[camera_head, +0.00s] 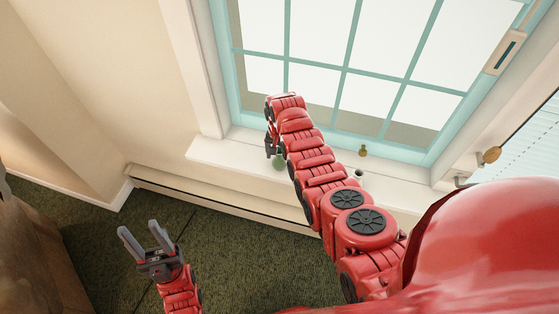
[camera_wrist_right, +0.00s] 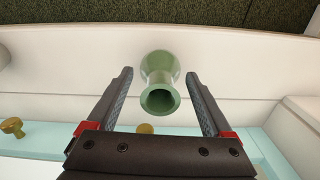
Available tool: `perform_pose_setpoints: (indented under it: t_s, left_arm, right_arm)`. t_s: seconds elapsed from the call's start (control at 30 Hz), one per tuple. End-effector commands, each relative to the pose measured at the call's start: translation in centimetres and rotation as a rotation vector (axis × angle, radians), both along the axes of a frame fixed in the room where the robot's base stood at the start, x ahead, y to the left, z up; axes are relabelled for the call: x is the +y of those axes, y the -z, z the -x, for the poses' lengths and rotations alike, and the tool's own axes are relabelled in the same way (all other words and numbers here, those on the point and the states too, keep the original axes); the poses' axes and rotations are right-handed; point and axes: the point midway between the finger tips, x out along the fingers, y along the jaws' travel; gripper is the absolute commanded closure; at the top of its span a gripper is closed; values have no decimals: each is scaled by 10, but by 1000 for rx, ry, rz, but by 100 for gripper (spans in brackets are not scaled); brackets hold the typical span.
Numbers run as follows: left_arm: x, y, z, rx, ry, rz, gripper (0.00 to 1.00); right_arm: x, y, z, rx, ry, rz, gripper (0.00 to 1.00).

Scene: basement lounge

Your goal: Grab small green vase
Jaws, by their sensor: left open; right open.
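The small green vase (camera_head: 279,161) stands on the white window sill (camera_head: 225,153), partly hidden behind my right gripper in the head view. In the right wrist view the vase (camera_wrist_right: 160,62) shows its round open mouth toward the camera. My right gripper (camera_head: 271,148) is open at the sill. Its two fingers (camera_wrist_right: 158,78) lie on either side of the vase in the right wrist view, with a visible gap at each side; how deep the vase sits between them is hard to tell. My left gripper (camera_head: 146,236) is open and empty above the dark green carpet.
The teal-framed window (camera_head: 345,68) rises behind the sill. A small white cup-like object (camera_head: 358,173) and a small brass piece (camera_head: 363,151) are to the right along the sill. A baseboard (camera_head: 215,200) runs below it. The carpet (camera_head: 220,255) beneath is clear.

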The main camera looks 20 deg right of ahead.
Motion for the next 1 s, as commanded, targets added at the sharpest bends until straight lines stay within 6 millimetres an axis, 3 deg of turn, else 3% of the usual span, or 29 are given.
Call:
perform_pose_setpoints:
  t_s: [0.33, 0.8, 1.0]
  left_arm:
    - [0, 0, 0, 0, 0, 0, 50]
    - [0, 0, 0, 0, 0, 0, 50]
    - [0, -1, 0, 0, 0, 0, 50]
  right_arm:
    - [0, 4, 0, -1, 0, 1, 15]
    - [0, 4, 0, 0, 0, 0, 100]
    - [0, 4, 0, -1, 0, 0, 100]
